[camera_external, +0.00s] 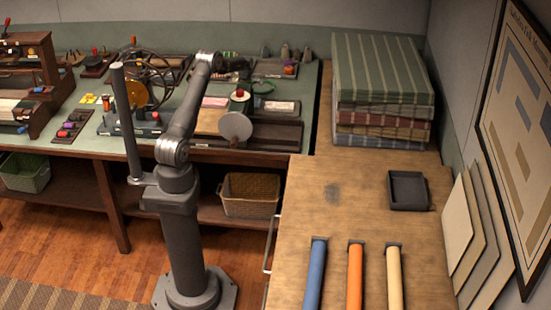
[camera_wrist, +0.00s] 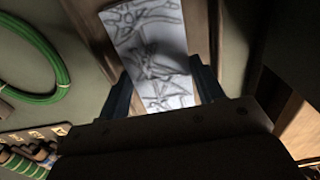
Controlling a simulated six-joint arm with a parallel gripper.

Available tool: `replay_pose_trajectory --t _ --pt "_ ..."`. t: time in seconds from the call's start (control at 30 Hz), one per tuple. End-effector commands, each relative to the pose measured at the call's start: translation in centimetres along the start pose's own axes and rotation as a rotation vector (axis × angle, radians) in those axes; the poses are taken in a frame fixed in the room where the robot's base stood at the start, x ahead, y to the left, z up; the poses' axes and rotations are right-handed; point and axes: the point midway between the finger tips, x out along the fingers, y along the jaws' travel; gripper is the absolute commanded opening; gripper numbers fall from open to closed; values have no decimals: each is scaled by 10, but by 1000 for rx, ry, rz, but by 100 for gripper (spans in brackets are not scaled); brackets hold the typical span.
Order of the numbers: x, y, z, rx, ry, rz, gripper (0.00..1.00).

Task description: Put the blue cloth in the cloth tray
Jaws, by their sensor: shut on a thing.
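My gripper (camera_external: 246,74) is over the back part of the green-topped workbench, small and dark in the external view. In the wrist view its two dark blue-grey fingers (camera_wrist: 164,92) stand apart, with a pale grey-white piece with dark line patterns (camera_wrist: 150,35) between them. The piece reaches up past the fingertips; its contact with the fingers is hard to make out. No blue cloth is clearly identifiable. A blue roll (camera_external: 315,275) lies at the front of the wooden table. An empty dark square tray (camera_external: 407,203) sits on that table; whether it is the cloth tray is unclear.
A stack of folded striped fabrics (camera_external: 383,85) stands at the wooden table's back. Orange (camera_external: 355,275) and cream (camera_external: 394,278) rolls lie beside the blue one. A green coil (camera_wrist: 50,75) is left of my gripper in the wrist view. The wooden table's middle (camera_external: 345,215) is clear.

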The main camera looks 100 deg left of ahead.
Motion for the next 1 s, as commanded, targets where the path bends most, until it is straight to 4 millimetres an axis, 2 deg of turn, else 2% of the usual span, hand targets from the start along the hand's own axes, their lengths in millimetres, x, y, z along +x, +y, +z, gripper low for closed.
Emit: replay_pose_trajectory --t 0.03,0.1,0.47,0.5,0.57,0.87,1.0 --pt "9 0 0 0 0 -2 38" --pt "14 0 0 0 0 -1 38" --pt "18 0 0 0 0 0 38" --pt "17 0 0 0 0 0 69" --pt "17 0 0 0 0 0 81" --pt "16 0 0 0 0 0 83" --pt "4 1 0 0 -1 3 83"
